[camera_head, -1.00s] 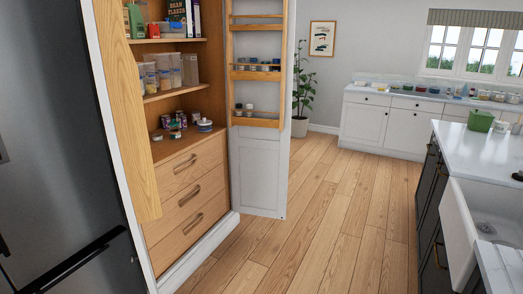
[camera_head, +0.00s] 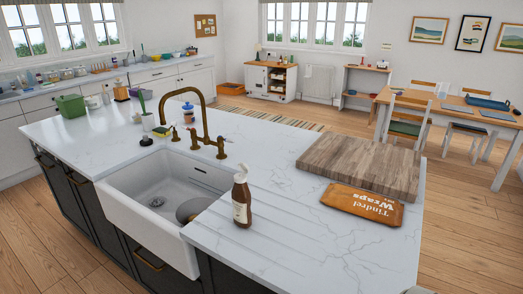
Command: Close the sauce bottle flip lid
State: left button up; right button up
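A brown bottle (camera_head: 241,202) with a pale label and a white top stands upright on the white island counter (camera_head: 280,235), right of the sink. Neither of my grippers shows in this view.
A white sink (camera_head: 150,205) with a brass faucet (camera_head: 207,125) is set into the island. A green bin (camera_head: 71,105) stands at the left, and a dining table (camera_head: 450,105) is at the back right.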

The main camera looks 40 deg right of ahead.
aim_at(244, 168)
jog(key=i+j+z, duration=0.15)
jog(key=i+z, duration=0.25)
jog(key=i+j+z, duration=0.15)
jog(key=z, duration=0.3)
jog(key=i+j+z, duration=0.2)
jog(key=j+z, duration=0.2)
jog(key=i+j+z, duration=0.15)
jog(key=j+z, duration=0.15)
jog(key=z, duration=0.15)
jog(key=i+j+z, duration=0.1)
jog(key=j+z, duration=0.3)
